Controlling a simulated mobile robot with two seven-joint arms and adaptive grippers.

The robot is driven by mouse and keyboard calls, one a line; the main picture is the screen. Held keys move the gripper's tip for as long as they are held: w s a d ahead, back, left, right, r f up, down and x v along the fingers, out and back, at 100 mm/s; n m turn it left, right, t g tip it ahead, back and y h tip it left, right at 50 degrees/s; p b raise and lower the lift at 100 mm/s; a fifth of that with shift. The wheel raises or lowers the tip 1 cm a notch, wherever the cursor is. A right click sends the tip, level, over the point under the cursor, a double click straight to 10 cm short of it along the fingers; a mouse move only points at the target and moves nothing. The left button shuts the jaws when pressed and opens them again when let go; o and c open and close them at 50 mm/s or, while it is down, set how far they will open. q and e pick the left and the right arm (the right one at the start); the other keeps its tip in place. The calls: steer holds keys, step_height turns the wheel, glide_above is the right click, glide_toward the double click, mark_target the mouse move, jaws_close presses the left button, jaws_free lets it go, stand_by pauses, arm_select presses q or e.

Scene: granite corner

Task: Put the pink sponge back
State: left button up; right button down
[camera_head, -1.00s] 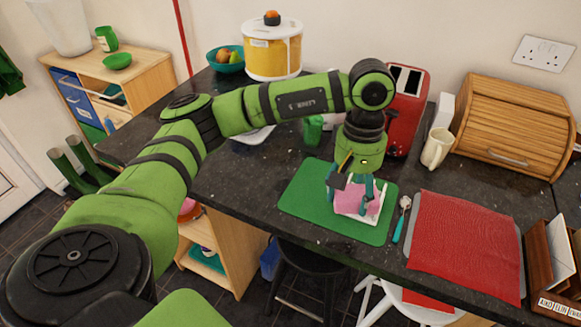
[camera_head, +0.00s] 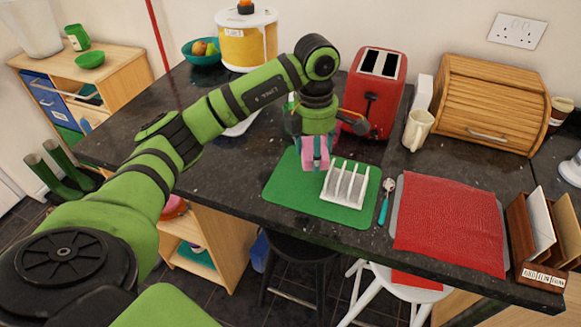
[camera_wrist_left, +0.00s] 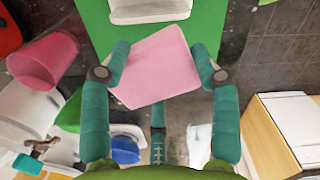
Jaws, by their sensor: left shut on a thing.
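My left gripper (camera_head: 315,165) is shut on the pink sponge (camera_head: 314,148) and holds it over the back part of the green mat (camera_head: 285,189). In the left wrist view the sponge (camera_wrist_left: 152,68) sits tilted between the two teal fingers. The white slotted rack (camera_head: 345,186) stands on the mat, just in front and to the right of the sponge. The sponge appears apart from it, and its slots look empty. The rack's edge also shows at the top of the left wrist view (camera_wrist_left: 150,12). My right gripper is not in view.
A red toaster (camera_head: 374,95) stands close behind my left gripper. A teal-handled spoon (camera_head: 386,202) and a red cloth (camera_head: 450,222) lie right of the mat. A cream mug (camera_head: 417,130) and a bread bin (camera_head: 490,105) stand behind. The counter's front edge is near the mat.

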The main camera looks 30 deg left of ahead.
arm_select(q)
steer(key=p, duration=0.1)
glide_above(291, 181)
step_height(291, 181, down, 3)
steer(key=shift+s+f, duration=0.1)
step_height(291, 181, down, 4)
steer(key=shift+r+p, duration=0.15)
steer(key=shift+p, duration=0.9)
steer(key=shift+f, duration=0.2)
steer(key=shift+f, duration=0.1)
steer(key=o, duration=1.1)
